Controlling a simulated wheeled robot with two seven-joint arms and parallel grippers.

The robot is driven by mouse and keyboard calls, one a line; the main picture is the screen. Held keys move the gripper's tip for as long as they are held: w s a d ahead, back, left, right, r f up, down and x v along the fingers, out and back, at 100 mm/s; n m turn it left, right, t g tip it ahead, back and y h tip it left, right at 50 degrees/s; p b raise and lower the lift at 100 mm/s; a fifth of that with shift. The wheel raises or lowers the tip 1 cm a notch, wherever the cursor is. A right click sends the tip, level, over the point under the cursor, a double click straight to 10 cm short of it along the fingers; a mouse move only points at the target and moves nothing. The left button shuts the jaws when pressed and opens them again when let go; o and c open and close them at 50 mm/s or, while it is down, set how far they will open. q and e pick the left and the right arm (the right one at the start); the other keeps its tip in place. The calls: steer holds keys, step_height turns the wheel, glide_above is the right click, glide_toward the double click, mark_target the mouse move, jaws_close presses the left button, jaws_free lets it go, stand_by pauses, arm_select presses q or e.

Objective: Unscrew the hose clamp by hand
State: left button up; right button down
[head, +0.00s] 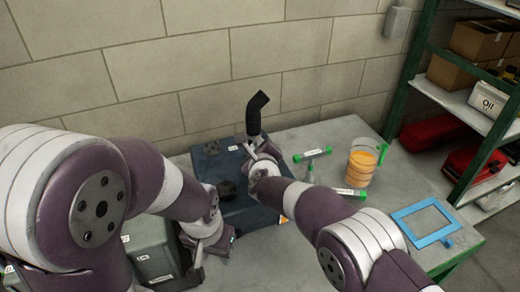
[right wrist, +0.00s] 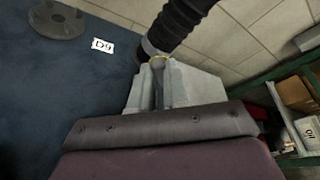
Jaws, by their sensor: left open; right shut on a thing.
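A black bent hose (head: 257,112) stands upright at the back of a dark blue box-like block (head: 215,165) on the table. My right gripper (head: 262,146) reaches over the block to the base of the hose. In the right wrist view, its jaws (right wrist: 158,68) are shut at the clamp; the jaws hide part of it. My left gripper (head: 213,256) is open, low at the block's front left, with no object visible between its fingers.
A beaker of orange liquid (head: 361,164), several green-capped tubes (head: 312,155) and a blue frame (head: 424,222) lie on the table right of the block. Grey-green boxes (head: 152,255) stand at front left. A green shelf (head: 465,106) with boxes is at right, a block wall behind.

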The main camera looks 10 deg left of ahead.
steer(key=shift+n, duration=0.3)
arm_select(q)
steer(key=shift+f, duration=0.2)
arm_select(e)
steer(key=c, duration=1.1)
jaws_free()
steer(key=shift+a, duration=0.1)
arm_select(q)
steer(key=shift+f, duration=0.1)
arm_select(e)
steer(key=shift+s, duration=0.15)
steer(key=shift+s, duration=0.3)
steer(key=b+v, duration=0.3)
steer(key=v, duration=0.8)
arm_select(q)
steer(key=shift+f, duration=1.45)
arm_select(e)
steer(key=shift+s+r, duration=0.1)
steer(key=shift+s, duration=0.35)
